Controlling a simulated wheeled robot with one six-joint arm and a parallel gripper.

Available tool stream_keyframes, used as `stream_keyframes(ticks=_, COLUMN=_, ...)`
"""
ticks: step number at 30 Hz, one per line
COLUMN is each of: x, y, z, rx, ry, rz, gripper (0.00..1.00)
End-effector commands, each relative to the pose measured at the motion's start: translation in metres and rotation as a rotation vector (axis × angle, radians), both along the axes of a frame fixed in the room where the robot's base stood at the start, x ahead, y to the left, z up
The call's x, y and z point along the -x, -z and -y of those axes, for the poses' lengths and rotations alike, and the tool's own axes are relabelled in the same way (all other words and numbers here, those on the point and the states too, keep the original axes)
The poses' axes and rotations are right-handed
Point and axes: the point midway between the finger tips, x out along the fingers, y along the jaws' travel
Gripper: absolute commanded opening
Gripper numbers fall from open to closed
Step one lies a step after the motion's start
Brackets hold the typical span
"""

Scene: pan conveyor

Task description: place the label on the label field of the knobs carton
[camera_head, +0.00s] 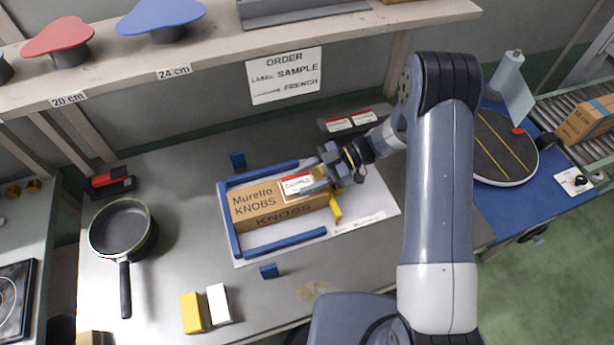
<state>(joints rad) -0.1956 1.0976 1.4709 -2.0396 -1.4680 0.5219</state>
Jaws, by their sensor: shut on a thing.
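The knobs carton (262,209) is a brown box printed "Muretto KNOBS", lying inside a blue frame on a white board. The label is over the right part of the carton's top face. I cannot tell whether it touches the carton.
Blue rails (286,241) and a yellow piece (335,207) border the carton. A dark tray with labels (340,125) stands behind. A sign (284,76) reads "ORDER", "SAMPLE", "FRENCH". A pan (121,228) and yellow (192,312) and white (218,304) blocks stand left.

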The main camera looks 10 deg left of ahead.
Motion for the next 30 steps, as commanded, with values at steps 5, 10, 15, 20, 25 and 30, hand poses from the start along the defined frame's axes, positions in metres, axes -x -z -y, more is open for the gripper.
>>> stream_keyframes(ticks=5, x=0.0, y=0.005, z=0.0, rx=0.0, ry=0.0, rz=0.0, gripper=0.22)
stream_keyframes(ticks=10, x=0.0, y=0.005, z=0.0, rx=0.0, ry=0.0, rz=0.0, gripper=0.22)
stream_keyframes(ticks=15, x=0.0, y=0.011, z=0.0, rx=0.0, ry=0.0, rz=0.0, gripper=0.22)
stream_keyframes(ticks=20, x=0.0, y=0.016, z=0.0, rx=0.001, ry=0.0, rz=0.001, gripper=0.22)
stream_keyframes(ticks=25, x=0.001, y=0.019, z=0.0, rx=0.005, ry=-0.001, rz=0.002, gripper=0.22)
stream_keyframes(ticks=30, x=0.002, y=0.021, z=0.001, rx=0.007, ry=-0.002, rz=-0.002, gripper=0.6)
